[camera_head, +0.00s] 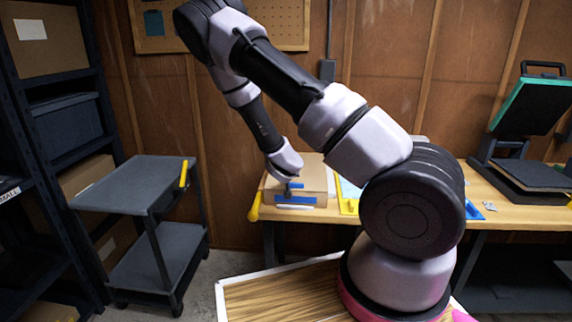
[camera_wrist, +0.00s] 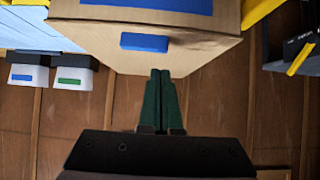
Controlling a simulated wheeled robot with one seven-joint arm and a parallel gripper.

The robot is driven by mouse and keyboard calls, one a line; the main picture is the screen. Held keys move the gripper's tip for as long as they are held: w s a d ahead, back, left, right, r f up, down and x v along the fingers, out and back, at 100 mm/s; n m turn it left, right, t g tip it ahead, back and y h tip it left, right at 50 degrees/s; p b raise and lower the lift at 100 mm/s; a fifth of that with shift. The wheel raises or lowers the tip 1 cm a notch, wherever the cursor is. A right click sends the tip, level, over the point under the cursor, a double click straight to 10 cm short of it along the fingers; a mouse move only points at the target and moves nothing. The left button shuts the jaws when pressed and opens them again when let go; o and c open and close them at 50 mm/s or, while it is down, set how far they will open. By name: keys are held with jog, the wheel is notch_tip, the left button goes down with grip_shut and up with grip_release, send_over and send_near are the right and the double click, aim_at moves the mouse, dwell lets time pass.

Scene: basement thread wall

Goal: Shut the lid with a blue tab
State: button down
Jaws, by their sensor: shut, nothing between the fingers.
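A cardboard box (camera_head: 313,174) stands at the left end of the workbench. In the wrist view the box (camera_wrist: 95,50) fills the upper middle, with a small blue tab (camera_wrist: 144,42) on its brown face and a larger blue patch (camera_wrist: 150,6) at the top edge. I cannot tell how far its lid stands open. My gripper (camera_head: 291,187) is at the front of the box in the head view. In the wrist view my gripper's green fingers (camera_wrist: 160,73) are together and empty, with their tips close to the box edge below the tab. Contact is unclear.
A grey cart (camera_head: 130,185) with a yellow handle stands left of the bench (camera_head: 510,208). A yellow-edged tray (camera_head: 347,207) is right of the box, partly behind my arm. A press-like device (camera_head: 525,130) stands open at the right. White bins (camera_wrist: 72,78) show in the wrist view.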

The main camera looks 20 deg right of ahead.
jog(key=shift+s+a+f, duration=0.1)
jog(key=shift+f, duration=0.35)
dwell(0.3)
jog(key=shift+w+d+f, duration=0.1)
jog(key=shift+w+d, duration=0.05)
jog(key=shift+w, duration=0.25)
jog(key=shift+w+d+f, duration=0.1)
jog(key=shift+w+d, duration=0.05)
jog(key=shift+w, duration=0.25)
